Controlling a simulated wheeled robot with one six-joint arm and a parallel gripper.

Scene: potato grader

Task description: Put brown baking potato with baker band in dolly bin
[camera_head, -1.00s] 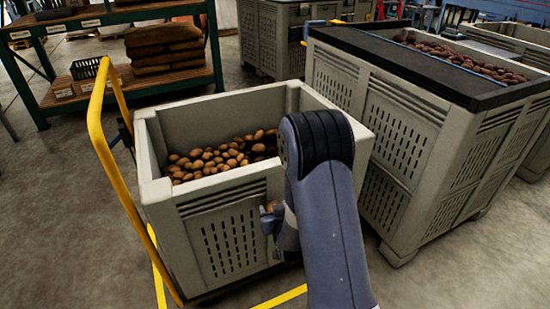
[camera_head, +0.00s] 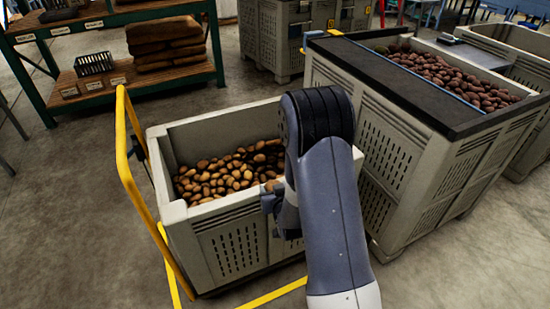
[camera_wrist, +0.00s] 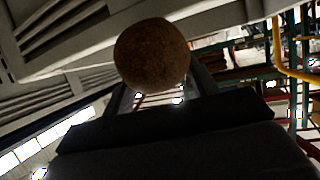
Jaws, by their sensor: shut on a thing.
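A brown potato (camera_wrist: 152,54) is held between the fingers of my gripper (camera_wrist: 160,92) in the wrist view; I can make out no band on it. In the head view my gripper (camera_head: 270,201) is at the front wall of the dolly bin, near its top rim, partly hidden by my arm. The held potato (camera_head: 271,185) seems to show just above it at rim height. The dolly bin (camera_head: 232,246) is a grey slatted crate with a layer of brown potatoes (camera_head: 225,177) well below its rim. My arm covers its right part.
A yellow handle (camera_head: 130,180) stands at the dolly's left. A larger grey bin (camera_head: 385,150) with a black-edged top and reddish potatoes (camera_head: 445,75) stands close on the right. A green shelf (camera_head: 120,95) with sacks is at the back left. Floor at left is clear.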

